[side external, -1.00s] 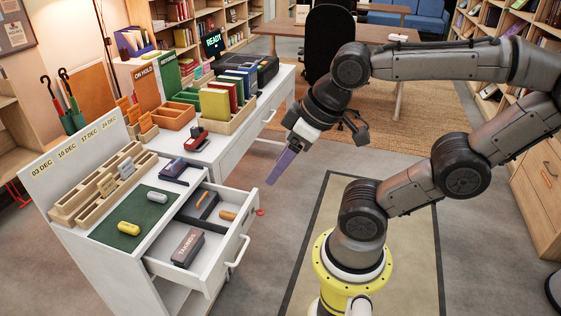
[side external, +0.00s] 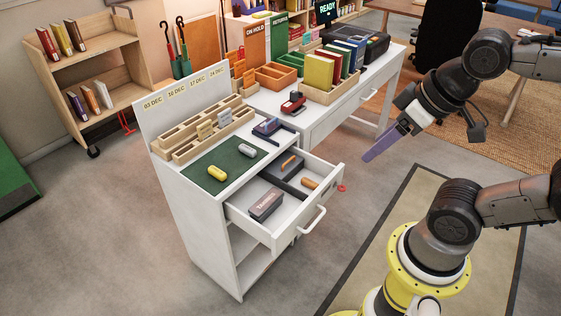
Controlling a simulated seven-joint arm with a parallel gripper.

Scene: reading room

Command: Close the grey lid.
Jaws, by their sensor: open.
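No grey lid stands out clearly. In the open drawer (side external: 312,216) lie a dark grey box with an orange strip on it (side external: 282,174) and a dark labelled box (side external: 266,205) in front. I cannot tell whether either has a raised lid. A small dark blue case (side external: 268,128) sits on the cabinet top, and a black case (side external: 357,43) stands on the white desk behind. My gripper (side external: 378,147), with long purple fingers, is open and empty. It hangs in the air right of the drawer, apart from everything.
The green mat (side external: 221,178) holds a yellow and a grey capsule-shaped piece. A wooden slotted rack (side external: 214,134) stands behind it. A red stapler-like tool (side external: 293,103) and a book tray (side external: 330,92) stand on the white desk. The drawer juts out over the floor; an orange piece (side external: 310,183) lies inside.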

